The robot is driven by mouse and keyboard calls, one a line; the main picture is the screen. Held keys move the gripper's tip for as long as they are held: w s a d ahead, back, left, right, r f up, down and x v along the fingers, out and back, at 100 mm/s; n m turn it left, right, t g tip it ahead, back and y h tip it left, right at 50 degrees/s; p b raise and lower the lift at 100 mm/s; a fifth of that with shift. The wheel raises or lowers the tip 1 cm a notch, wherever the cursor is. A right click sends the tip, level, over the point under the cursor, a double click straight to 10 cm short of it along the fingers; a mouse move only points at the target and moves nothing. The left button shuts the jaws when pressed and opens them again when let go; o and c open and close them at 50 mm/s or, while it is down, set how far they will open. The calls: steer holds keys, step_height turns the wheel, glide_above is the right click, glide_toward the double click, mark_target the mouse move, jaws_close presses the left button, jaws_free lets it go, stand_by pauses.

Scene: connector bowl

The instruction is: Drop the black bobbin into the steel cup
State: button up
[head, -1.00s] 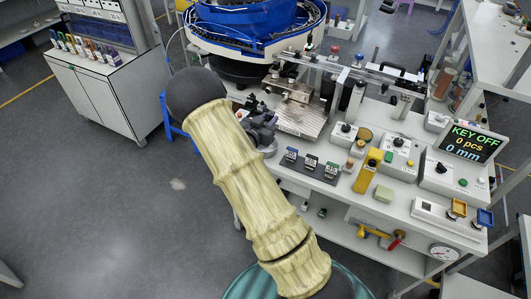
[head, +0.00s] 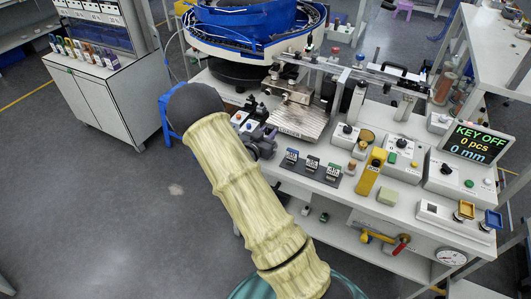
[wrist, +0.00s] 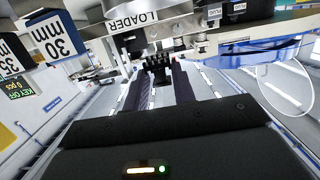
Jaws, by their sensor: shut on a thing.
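My gripper (head: 262,140) is at the left front edge of the workbench, partly hidden behind my own arm. In the wrist view its two dark fingers (wrist: 160,85) reach forward and are shut on a small black ridged piece (wrist: 157,66) at their tips. I cannot tell from its shape whether this is the black bobbin. I cannot pick out the steel cup with certainty in either view.
A metal plate fixture (head: 298,122) and blue bowl feeder (head: 250,22) stand behind the gripper. Three small labelled blocks on a dark tray (head: 310,170), a yellow block (head: 369,172) and control boxes (head: 405,157) crowd the bench to the right. Open floor lies left.

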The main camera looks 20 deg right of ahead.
steer(key=o, duration=1)
steer(key=b+v, duration=0.1)
steer(key=v, duration=1.6)
steer(key=shift+s+a+b, duration=0.2)
steer(key=shift+b, duration=0.1)
